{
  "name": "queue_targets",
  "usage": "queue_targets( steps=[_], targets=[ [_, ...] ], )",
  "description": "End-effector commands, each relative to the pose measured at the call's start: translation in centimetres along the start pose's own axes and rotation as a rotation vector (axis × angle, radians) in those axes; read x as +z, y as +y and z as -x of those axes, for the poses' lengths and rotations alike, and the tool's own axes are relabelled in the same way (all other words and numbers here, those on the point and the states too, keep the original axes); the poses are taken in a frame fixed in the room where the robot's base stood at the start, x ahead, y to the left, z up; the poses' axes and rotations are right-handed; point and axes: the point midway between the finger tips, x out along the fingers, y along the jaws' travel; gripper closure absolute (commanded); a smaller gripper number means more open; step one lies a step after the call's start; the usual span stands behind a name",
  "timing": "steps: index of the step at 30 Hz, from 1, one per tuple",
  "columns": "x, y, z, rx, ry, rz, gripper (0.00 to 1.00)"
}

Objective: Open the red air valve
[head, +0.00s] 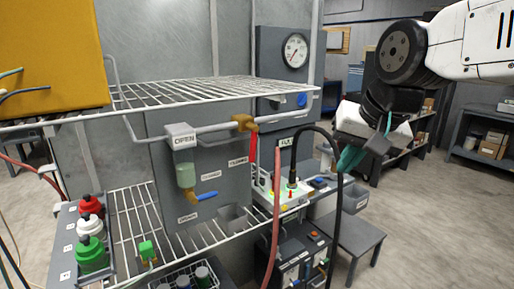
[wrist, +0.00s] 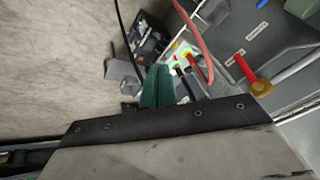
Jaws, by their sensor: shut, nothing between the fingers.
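The red air valve has a red lever (head: 253,150) hanging straight down from a brass body (head: 243,122) on a grey horizontal pipe. The lever stands across the pipe. In the wrist view the red lever (wrist: 245,69) and brass body (wrist: 262,87) are at the right. My gripper (head: 350,159) has teal fingers, shut and empty, in the air to the right of the valve and apart from it. Its fingers also show in the wrist view (wrist: 158,86), left of the lever. Nothing covers the lever in either view, though its lower tip meets the clutter behind it in the head view.
A wire shelf (head: 200,92) runs above the pipe. A black hose (head: 333,150) and a red hose (head: 276,200) hang between my gripper and the valve. A pressure gauge (head: 295,50) is behind.

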Motion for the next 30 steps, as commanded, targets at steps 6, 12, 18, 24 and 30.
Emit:
queue_targets(
  steps=[6, 12, 18, 24, 30],
  targets=[
    [-6.0, -8.8, -0.6, -0.134, 0.082, -0.093, 1.0],
    [-7.0, -10.6, -1.8, -0.161, 0.095, -0.114, 1.0],
    [-7.2, -11.1, -5.6, -0.158, 0.091, -0.113, 1.0],
    [-7.7, -11.8, -9.8, -0.158, 0.091, -0.112, 1.0],
    [-8.2, -14.3, -11.2, -0.161, 0.094, -0.108, 1.0]
  ],
)
